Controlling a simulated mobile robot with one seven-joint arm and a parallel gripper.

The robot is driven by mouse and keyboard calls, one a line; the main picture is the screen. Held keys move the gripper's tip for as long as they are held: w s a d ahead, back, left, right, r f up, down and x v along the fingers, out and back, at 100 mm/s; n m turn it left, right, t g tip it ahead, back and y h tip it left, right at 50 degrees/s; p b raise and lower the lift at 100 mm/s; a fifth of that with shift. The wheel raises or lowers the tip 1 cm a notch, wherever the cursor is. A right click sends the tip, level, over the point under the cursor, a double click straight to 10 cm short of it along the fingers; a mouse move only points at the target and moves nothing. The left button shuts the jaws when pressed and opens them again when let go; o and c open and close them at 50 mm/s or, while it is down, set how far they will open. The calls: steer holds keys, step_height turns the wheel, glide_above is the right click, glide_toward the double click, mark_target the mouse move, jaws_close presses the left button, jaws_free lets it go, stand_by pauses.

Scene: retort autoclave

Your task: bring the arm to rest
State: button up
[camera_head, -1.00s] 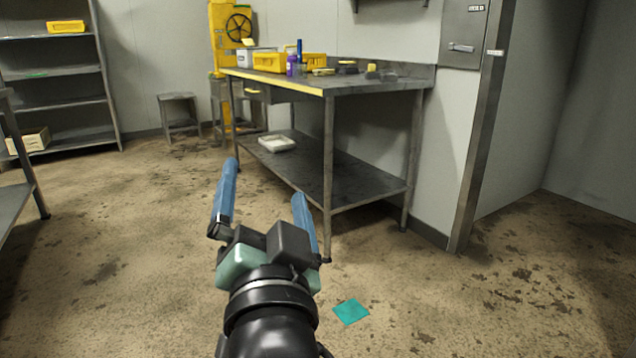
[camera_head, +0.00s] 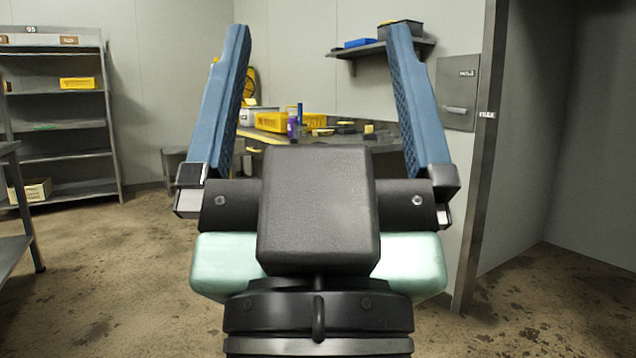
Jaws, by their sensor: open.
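My gripper (camera_head: 317,42) fills the middle of the head view, close to the camera. Its two blue fingers point up and stand wide apart, with nothing between them but the far bench and wall. The gripper is open and empty. Its dark body and pale green housing hide much of the workbench and the floor behind it. It appears in front of the workbench; I see no contact.
The workbench (camera_head: 400,143) behind holds yellow bins (camera_head: 272,122), a purple bottle (camera_head: 292,126) and small items. A wall shelf (camera_head: 375,50) is above it. A shelving rack (camera_head: 62,124) stands at left. A grey post (camera_head: 480,170) stands at right. Floor shows at both sides.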

step_height(320, 180, up, 46)
steer(key=p, duration=4.4)
steer(key=shift+f, duration=0.25)
